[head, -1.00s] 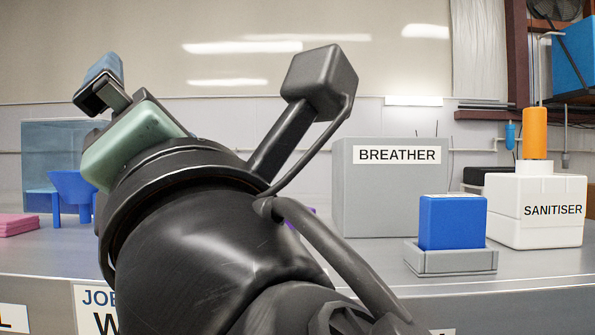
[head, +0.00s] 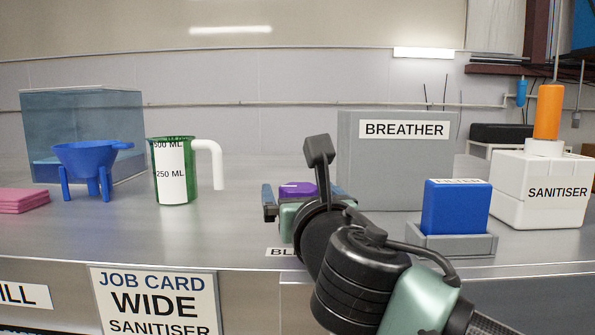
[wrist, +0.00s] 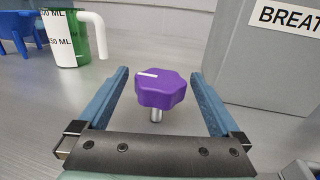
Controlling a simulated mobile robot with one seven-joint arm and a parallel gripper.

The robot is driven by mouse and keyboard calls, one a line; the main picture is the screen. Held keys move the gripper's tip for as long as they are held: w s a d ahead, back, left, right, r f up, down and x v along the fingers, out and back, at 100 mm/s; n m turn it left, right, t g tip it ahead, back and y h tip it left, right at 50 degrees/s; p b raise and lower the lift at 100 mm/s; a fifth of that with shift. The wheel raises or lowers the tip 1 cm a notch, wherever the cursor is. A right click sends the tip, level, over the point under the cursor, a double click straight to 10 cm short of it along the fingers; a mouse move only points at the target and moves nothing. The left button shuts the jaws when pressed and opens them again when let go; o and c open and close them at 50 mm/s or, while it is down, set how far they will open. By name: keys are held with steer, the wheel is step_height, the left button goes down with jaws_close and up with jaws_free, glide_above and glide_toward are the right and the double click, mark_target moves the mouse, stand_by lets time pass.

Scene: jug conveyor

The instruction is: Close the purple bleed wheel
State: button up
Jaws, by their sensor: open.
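The purple bleed wheel (wrist: 161,90) is a lobed knob with a white mark on top, standing on a short metal stem. In the wrist view it sits between the two blue fingers of my open gripper (wrist: 160,92), with a gap on each side. In the head view the purple wheel (head: 297,190) shows only in part, behind my gripper (head: 302,196). The label in front of it, starting "BL" (head: 283,252), is partly hidden by my arm.
The grey BREATHER box (head: 400,175) stands close to the right of the wheel. A blue filter block (head: 455,207) in a grey tray and a white SANITISER container (head: 545,205) stand further right. A green jug (head: 172,180) and blue funnel (head: 85,160) are left.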

mark_target(296, 186)
steer(key=shift+w+a+p, duration=0.2)
steer(key=shift+w+p, duration=0.1)
steer(key=shift+w, duration=0.6)
steer(key=shift+w+a+p, duration=0.15)
steer(key=shift+w+p, duration=0.1)
steer(key=shift+w, duration=0.6)
steer(key=shift+f, duration=0.1)
steer(key=c, duration=1.3)
